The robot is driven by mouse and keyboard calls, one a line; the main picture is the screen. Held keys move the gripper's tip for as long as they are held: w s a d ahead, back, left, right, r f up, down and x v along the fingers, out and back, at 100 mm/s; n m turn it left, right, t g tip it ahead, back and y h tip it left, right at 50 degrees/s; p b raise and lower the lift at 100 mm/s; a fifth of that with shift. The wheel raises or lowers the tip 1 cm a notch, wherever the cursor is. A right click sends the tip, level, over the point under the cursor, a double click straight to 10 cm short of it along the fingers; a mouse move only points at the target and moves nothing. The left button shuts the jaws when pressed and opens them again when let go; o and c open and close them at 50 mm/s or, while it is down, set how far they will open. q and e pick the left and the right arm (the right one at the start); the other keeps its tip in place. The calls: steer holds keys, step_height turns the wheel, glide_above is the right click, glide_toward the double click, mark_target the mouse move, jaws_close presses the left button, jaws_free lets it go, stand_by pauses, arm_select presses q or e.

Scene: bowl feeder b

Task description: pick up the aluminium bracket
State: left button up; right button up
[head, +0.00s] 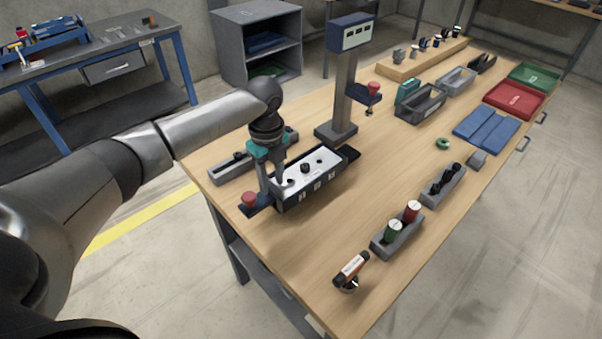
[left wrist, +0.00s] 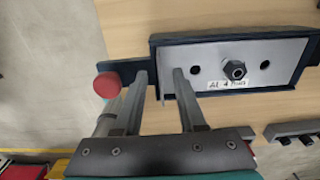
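The aluminium bracket (left wrist: 214,55) is a pale metal plate with dark holes, lying in a dark blue fixture (left wrist: 306,66). A dark hex nut (left wrist: 235,70) sits at its middle, and a label on it reads like "AL 4 mm". In the head view the bracket (head: 321,163) shows as a light plate in the fixture (head: 313,193). My left gripper (left wrist: 160,73) is pointed down at the bracket's left end, its fingers apart on either side of that end's edge. In the head view the left gripper (head: 274,186) hides part of that end. Contact cannot be told. My right gripper is out of view.
A red knob (head: 249,198) sits at the fixture's left end. A grey post with a display box (head: 352,33) stands just behind. A grey tray (head: 236,168) lies beside the fixture. A grey holder with green and red cylinders (head: 396,237) is to the right. Bare table lies between.

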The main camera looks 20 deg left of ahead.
arm_select(q)
steer(key=shift+f, duration=0.1)
jaws_close()
stand_by(1.4)
